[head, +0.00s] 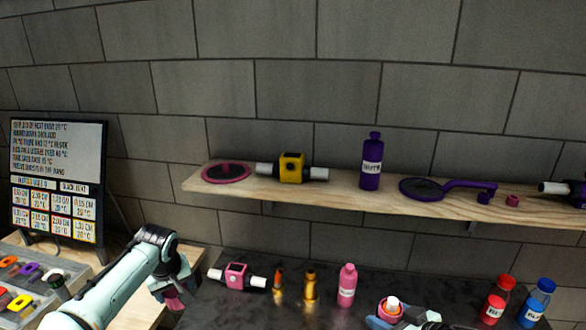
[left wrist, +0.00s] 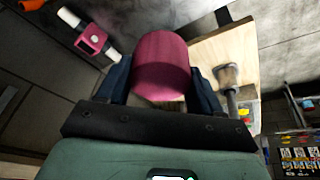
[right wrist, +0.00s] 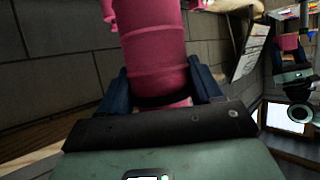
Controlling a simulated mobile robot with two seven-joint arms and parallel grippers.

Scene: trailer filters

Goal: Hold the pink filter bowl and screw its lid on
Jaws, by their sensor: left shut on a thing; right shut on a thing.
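My left gripper (head: 172,296) is shut on a smooth pink cylindrical part (left wrist: 161,66), apparently the lid, though its shape does not settle this. The part stands out beyond the fingertips. My right gripper (head: 402,316) is shut on a tall pink ringed body (right wrist: 155,55), which looks like the filter bowl. In the head view its pink rim (head: 388,310) surrounds something white and orange. The two held parts are well apart, on opposite sides of the dark worktop.
A pink block with white ports (head: 236,275), a gold bottle (head: 311,286) and a pink bottle (head: 347,285) stand between my grippers. Red (head: 496,300) and blue (head: 537,301) jars stand at right. A wooden shelf (head: 340,192) runs above, and a sign board (head: 58,180) stands at left.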

